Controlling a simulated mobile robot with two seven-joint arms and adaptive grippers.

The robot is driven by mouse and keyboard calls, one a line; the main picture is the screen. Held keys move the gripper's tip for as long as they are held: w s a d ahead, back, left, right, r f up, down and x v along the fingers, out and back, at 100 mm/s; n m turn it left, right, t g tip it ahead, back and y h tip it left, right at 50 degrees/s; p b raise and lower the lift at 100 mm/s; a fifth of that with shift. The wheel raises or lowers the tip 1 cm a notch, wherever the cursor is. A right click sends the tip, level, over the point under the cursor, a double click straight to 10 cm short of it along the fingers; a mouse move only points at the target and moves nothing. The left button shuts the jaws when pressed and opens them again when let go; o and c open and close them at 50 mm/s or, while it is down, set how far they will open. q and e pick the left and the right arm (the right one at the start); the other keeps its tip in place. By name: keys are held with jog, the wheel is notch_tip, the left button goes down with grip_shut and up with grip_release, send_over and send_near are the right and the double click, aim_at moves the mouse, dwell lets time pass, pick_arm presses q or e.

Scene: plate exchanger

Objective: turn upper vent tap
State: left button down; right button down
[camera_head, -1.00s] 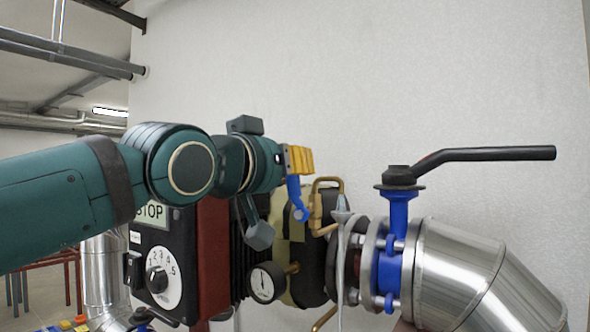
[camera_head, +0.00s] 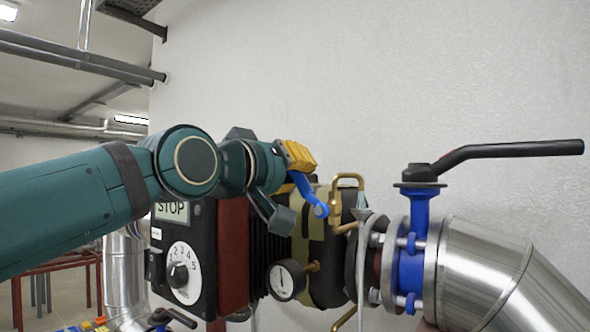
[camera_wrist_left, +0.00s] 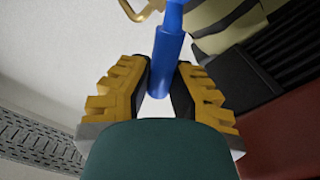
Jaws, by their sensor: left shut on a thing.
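The upper vent tap shows a blue lever (camera_head: 308,192) with a rounded lower end, beside a bent brass pipe (camera_head: 347,178) at the top of the exchanger. The lever leans with its upper end to the left. My left gripper (camera_head: 298,157), with yellow fingers, is shut on the lever's upper end, which the fingers partly hide. In the left wrist view the lever (camera_wrist_left: 167,65) runs up from between the two fingers (camera_wrist_left: 160,95). Part of the brass pipe (camera_wrist_left: 132,10) shows there at the top. My right gripper is not in view.
A pressure gauge (camera_head: 287,280) sits below the tap. A control box (camera_head: 181,260) with a dial and STOP display stands to the left. A blue valve (camera_head: 412,245) with a long black handle (camera_head: 515,150) and a silver pipe (camera_head: 480,265) are to the right. The space above is clear.

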pick_arm(q)
jog(key=c, duration=0.8)
grip_release()
jog(key=shift+w, duration=0.2)
jog(key=shift+c, duration=0.2)
jog(key=shift+s, duration=0.15)
jog(key=v, duration=1.1)
jog(key=shift+s+a, duration=0.25)
jog(key=shift+s, duration=0.1)
jog(key=shift+f, duration=0.1)
